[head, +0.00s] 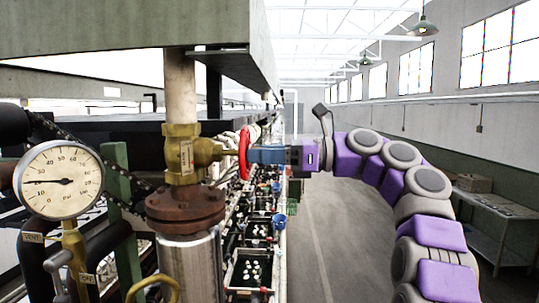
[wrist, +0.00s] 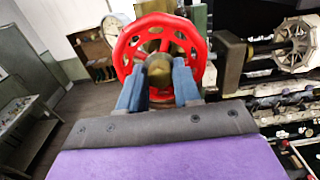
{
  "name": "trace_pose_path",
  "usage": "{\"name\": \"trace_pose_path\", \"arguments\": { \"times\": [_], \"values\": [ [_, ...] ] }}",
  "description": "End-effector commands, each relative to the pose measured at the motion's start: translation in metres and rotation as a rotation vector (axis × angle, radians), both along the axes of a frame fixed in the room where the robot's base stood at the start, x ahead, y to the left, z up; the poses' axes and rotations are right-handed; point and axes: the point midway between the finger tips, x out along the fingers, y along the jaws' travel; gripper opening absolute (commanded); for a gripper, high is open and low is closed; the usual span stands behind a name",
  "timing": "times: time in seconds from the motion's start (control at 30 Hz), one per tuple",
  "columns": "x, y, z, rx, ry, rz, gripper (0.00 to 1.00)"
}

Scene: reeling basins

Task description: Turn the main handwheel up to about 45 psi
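The red main handwheel (head: 244,152) sits on a brass valve (head: 183,153) on the vertical pipe. In the wrist view the wheel (wrist: 124,48) faces me, with a brass hub (wrist: 158,70) at its centre. My gripper (wrist: 158,76) is at the wheel, with one blue finger on each side of the hub. The fingers stand apart; I cannot tell whether they press on the hub or spokes. The round pressure gauge (head: 60,190) is at the left in the head view.
A rusty flange (head: 186,207) and a metal pipe section (head: 190,262) stand below the valve. Rows of basins (head: 250,268) run back beside them. A bench (head: 492,215) stands along the right wall. The aisle floor (head: 325,240) between looks clear.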

Motion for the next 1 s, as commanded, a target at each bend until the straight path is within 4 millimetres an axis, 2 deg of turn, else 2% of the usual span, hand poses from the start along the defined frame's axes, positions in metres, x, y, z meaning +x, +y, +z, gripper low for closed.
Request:
{"name": "trace_pose_path", "arguments": {
  "times": [0.03,0.23,0.37,0.47,1.0],
  "values": [
    [-0.0005,0.0,0.0008,0.002,-0.002,0.003,0.19],
    [0.0001,-0.0039,0.0009,0.004,-0.002,0.001,0.01],
    [0.0002,-0.004,0.0015,0.004,-0.035,0.001,0.01],
    [-0.0002,-0.0043,0.0017,0.003,-0.122,0.002,0.01],
    [0.0008,-0.0078,-0.0009,-0.029,-0.938,0.001,0.01]
  ]
}}
